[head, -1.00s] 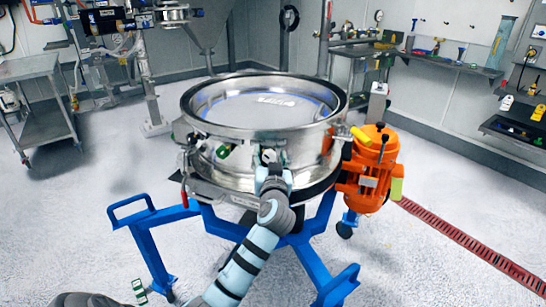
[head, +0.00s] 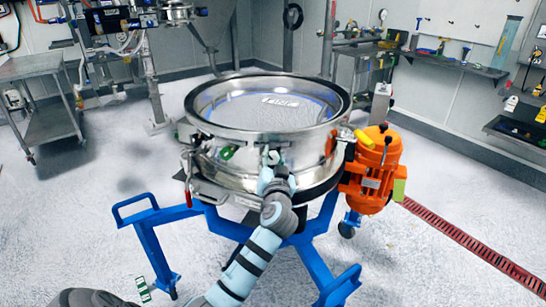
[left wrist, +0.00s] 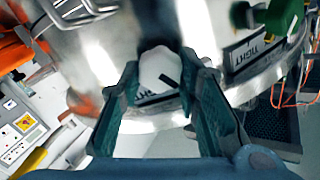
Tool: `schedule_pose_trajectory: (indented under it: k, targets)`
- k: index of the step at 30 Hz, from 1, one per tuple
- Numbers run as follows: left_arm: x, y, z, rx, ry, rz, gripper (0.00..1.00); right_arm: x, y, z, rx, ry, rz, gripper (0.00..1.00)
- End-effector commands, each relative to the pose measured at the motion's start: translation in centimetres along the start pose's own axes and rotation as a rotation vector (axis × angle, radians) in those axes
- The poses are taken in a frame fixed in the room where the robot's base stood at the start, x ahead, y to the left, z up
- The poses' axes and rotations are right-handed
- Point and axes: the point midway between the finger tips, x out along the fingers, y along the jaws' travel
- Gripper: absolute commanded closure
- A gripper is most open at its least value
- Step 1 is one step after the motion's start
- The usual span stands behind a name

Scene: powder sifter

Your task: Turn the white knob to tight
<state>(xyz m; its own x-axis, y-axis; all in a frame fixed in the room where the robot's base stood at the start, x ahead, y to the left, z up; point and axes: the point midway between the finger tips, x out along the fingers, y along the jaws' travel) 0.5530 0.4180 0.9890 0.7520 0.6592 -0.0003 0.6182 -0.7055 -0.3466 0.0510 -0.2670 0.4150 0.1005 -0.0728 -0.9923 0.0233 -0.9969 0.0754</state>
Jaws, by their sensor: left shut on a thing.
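The white knob (left wrist: 160,72) has a black mark on its face and sits on the front of the round steel sifter (head: 222,168). In the left wrist view my left gripper (left wrist: 162,80) has its two dark green fingers shut on the knob, one on each side. In the head view my left gripper (head: 271,160) reaches up to the sifter's front wall and mostly hides the knob. A label reading TIGHT (left wrist: 252,52) is to the right of the knob in the wrist view. My right gripper is not in view.
A green knob (left wrist: 268,14) is near the TIGHT label. An orange motor (head: 371,170) is on the sifter's right side. The blue stand (head: 150,217) spreads its legs below. A steel cart (head: 48,110) is at the left.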

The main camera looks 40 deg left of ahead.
Motion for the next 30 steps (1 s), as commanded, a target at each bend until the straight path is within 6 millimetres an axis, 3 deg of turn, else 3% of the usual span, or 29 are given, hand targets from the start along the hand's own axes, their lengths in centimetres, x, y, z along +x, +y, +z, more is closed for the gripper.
schedule_pose_trajectory:
  k: [30]
  targets:
    - [0.0, 0.4, 0.1, 0.951, -0.002, 0.002, 0.97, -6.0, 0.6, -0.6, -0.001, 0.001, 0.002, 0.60]
